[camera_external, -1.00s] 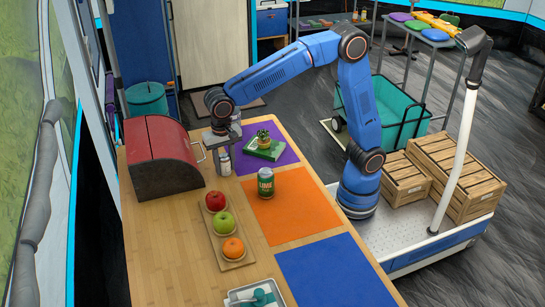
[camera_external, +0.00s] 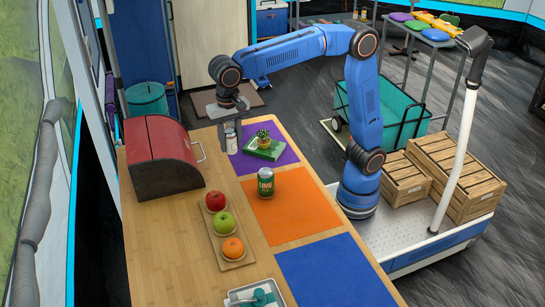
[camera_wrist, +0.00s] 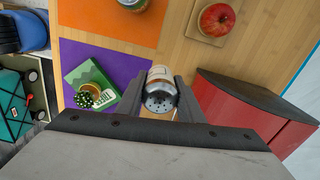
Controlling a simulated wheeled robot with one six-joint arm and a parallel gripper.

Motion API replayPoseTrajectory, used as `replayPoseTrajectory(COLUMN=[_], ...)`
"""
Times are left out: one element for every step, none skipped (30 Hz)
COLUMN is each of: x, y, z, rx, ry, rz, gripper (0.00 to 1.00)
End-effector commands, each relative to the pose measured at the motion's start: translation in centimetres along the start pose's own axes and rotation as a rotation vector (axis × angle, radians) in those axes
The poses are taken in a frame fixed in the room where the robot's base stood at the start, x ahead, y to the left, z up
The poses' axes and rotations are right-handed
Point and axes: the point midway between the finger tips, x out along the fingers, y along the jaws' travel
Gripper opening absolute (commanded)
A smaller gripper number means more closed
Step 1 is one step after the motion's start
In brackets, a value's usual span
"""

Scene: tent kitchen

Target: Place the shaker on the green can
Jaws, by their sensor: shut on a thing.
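The shaker (camera_external: 231,142), white with a metal holed top, is gripped upright between the fingers of my gripper (camera_external: 229,123). In the wrist view the shaker's holed metal cap (camera_wrist: 159,98) shows between the two dark fingers. It appears to be a little above the table, near the purple mat. The green can (camera_external: 266,182), labelled LIME, stands upright on the orange mat (camera_external: 290,218), nearer the camera and to the right of the shaker. In the wrist view the can (camera_wrist: 134,4) is cut off at the top edge.
A green book (camera_external: 263,149) with a potted cactus (camera_external: 263,138) lies on the purple mat (camera_external: 286,157). A red bread box (camera_external: 160,157) stands left of the gripper. A wooden tray (camera_external: 237,264) holds an apple (camera_external: 215,201) and other fruit. The blue mat (camera_external: 335,272) is clear.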

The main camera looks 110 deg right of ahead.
Motion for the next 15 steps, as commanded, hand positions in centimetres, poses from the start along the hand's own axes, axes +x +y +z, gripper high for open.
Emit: replayPoseTrajectory(x=[-1.0, -1.6, -2.4, -3.0, -3.5, -4.2, -4.7, -5.2, -5.8, -6.2, -6.5, -6.9, -7.2, -7.4, -7.7], y=[0.6, 1.0, 1.5, 1.9, 2.4, 3.0, 3.4, 3.8, 4.3, 4.7, 5.1, 5.5, 5.8, 6.0, 6.3], z=[1.8, 2.8, 4.0, 5.0, 5.8, 6.9, 7.7, 8.4, 9.3, 9.9, 10.4, 11.0, 11.4, 11.7, 12.0], rx=[-0.012, -0.014, -0.018, -0.02, -0.023, -0.026, -0.028, -0.03, -0.031, -0.034, -0.035, -0.036, -0.037, -0.038, -0.038], ry=[0.0, 0.0, 0.0, -0.001, -0.001, -0.001, -0.001, -0.001, -0.001, -0.001, -0.001, -0.001, -0.001, -0.001, -0.001], rz=[-0.002, -0.003, -0.004, -0.004, -0.004, -0.003, -0.003, -0.004, -0.003, -0.003, -0.002, -0.003, -0.003, -0.002, -0.002], gripper=[0.1, 0.1, 0.1, 0.1, 0.1, 0.1, 0.1, 0.1, 0.1, 0.1, 0.1, 0.1, 0.1, 0.1, 0.1])
